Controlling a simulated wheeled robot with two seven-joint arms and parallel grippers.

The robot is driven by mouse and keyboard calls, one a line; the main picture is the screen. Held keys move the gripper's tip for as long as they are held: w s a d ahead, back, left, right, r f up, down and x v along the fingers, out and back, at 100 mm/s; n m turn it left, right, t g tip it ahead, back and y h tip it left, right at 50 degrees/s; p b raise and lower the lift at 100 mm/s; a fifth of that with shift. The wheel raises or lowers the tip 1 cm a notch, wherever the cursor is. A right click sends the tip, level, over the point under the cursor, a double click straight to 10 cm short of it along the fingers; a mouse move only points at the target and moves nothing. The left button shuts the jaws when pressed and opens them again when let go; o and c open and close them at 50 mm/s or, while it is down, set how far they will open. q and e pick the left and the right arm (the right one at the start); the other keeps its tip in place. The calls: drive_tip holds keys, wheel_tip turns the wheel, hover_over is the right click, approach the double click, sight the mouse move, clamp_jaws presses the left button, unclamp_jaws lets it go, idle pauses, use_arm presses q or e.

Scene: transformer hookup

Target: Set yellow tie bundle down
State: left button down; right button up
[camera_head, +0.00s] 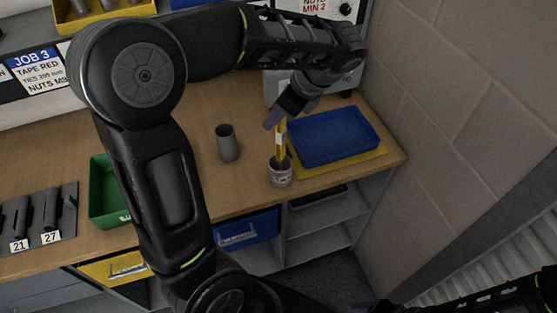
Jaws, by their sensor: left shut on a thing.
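The yellow tie bundle (282,150) stands nearly upright, with a pale band around its upper part. My left gripper (278,121) is shut on its top end and points down at it. The bundle's lower end is at the mouth of a small grey-white cup (280,178) near the bench's front edge. I cannot tell whether it rests on the cup's bottom. My right gripper is not in view; only a dark part of my other arm shows at the lower right.
A blue tray (334,137) lies on a yellow mat (357,163) right of the cup. A grey cylinder cup (227,145) stands to the left. A green bin (104,190) is farther left. A grey device (350,83) stands behind the tray. Bare bench (205,115) lies around the grey cylinder.

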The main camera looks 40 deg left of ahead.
use_arm(q)
wheel_tip(320, 180, down, 5)
drive_tip(key=b, duration=0.3)
wheel_tip(320, 180, down, 4)
drive_tip(key=shift+r+b, duration=0.1)
drive_tip(key=shift+b, duration=0.45)
